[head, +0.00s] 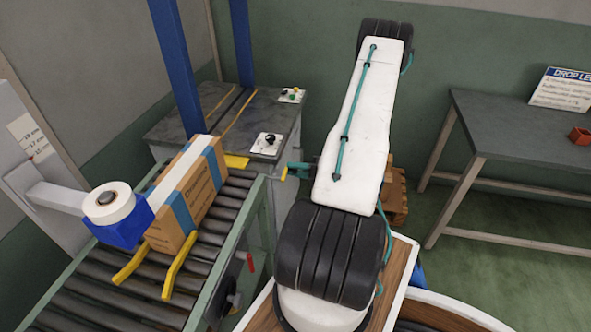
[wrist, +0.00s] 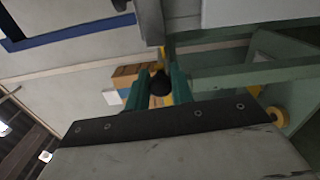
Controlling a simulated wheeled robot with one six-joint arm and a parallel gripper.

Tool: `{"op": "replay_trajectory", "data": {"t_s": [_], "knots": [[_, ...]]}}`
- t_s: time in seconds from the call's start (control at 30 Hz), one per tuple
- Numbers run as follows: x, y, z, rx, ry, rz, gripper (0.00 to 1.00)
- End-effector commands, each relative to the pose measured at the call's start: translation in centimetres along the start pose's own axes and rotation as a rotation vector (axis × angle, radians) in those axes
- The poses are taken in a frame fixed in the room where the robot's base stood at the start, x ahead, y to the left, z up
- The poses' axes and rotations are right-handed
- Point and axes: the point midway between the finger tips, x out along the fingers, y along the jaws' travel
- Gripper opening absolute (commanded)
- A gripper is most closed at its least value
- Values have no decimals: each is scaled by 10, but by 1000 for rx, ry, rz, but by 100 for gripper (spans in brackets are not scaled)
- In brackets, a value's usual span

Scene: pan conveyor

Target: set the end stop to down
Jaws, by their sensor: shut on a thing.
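The end stop shows as a yellow plate (head: 237,161) at the far end of the roller conveyor; I cannot tell its exact position, up or down. A yellow lever (head: 284,174) sticks out at the conveyor's far right side, beside my gripper (head: 293,167). In the wrist view my gripper (wrist: 159,86) has its teal fingers on either side of a dark round knob (wrist: 160,83), with yellow behind it. The gripper is shut on this lever knob. The fingers hide part of the lever.
A red-handled lever (head: 250,262) sits on the conveyor's near side. A grey table (head: 520,135) stands right, with open floor before it.

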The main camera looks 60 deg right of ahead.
Motion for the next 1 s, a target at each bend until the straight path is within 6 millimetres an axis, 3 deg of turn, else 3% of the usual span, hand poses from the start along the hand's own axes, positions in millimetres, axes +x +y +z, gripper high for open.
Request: {"op": "replay_trajectory", "data": {"t_s": [0.27,0.3,0.37,0.7,1.0], "knots": [[0,-1,0,0,-2,-3,0],[0,-1,0,0,-2,-3,29],[0,-1,0,0,-2,-3,42],[-5,-1,0,0,-2,-2,42],[-53,-1,1,1,-5,-2,42]]}}
